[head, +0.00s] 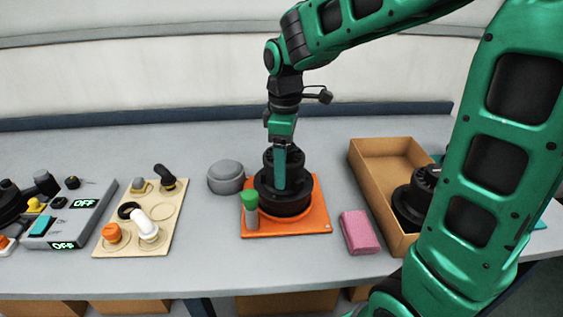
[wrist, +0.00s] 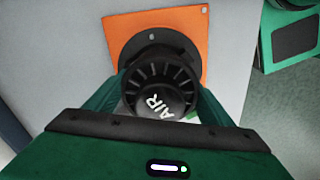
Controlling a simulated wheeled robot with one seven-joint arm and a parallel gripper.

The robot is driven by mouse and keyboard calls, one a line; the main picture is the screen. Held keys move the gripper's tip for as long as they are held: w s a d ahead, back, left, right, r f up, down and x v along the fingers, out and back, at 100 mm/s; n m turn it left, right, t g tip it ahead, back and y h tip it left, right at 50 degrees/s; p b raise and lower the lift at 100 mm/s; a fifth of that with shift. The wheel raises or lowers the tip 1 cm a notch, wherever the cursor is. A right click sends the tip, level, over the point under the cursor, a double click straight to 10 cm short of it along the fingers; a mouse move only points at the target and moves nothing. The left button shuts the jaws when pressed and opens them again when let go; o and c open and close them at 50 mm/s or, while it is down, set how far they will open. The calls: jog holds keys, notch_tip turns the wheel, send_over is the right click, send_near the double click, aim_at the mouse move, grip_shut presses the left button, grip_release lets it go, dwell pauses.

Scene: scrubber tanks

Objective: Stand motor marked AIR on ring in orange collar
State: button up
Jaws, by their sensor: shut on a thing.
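The black motor (head: 285,198) is upright at the orange collar (head: 316,215), which has a flat orange base on the table. In the wrist view, the motor's ribbed cap (wrist: 160,85) reads AIR, and the orange base (wrist: 195,38) shows behind it. My gripper (head: 282,168) is shut on the cap, with a green finger on each side in the wrist view (wrist: 160,92). The motor's wide lower flange is over the collar. I cannot tell whether it rests fully on the ring, which the motor hides.
A green-capped cylinder (head: 250,210) stands at the collar's left front. A pink sponge (head: 359,232) and a cardboard box (head: 379,180) holding another black motor (head: 413,203) are right. A grey round part (head: 226,177), a tan board (head: 120,240) and a switch panel (head: 72,222) are left.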

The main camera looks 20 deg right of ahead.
dwell(0.8)
jog(key=o, duration=2.1)
jog(key=shift+o, duration=0.6)
jog(key=shift+f, duration=0.15)
jog(key=shift+r, duration=0.2)
jog(key=shift+r, duration=3.35)
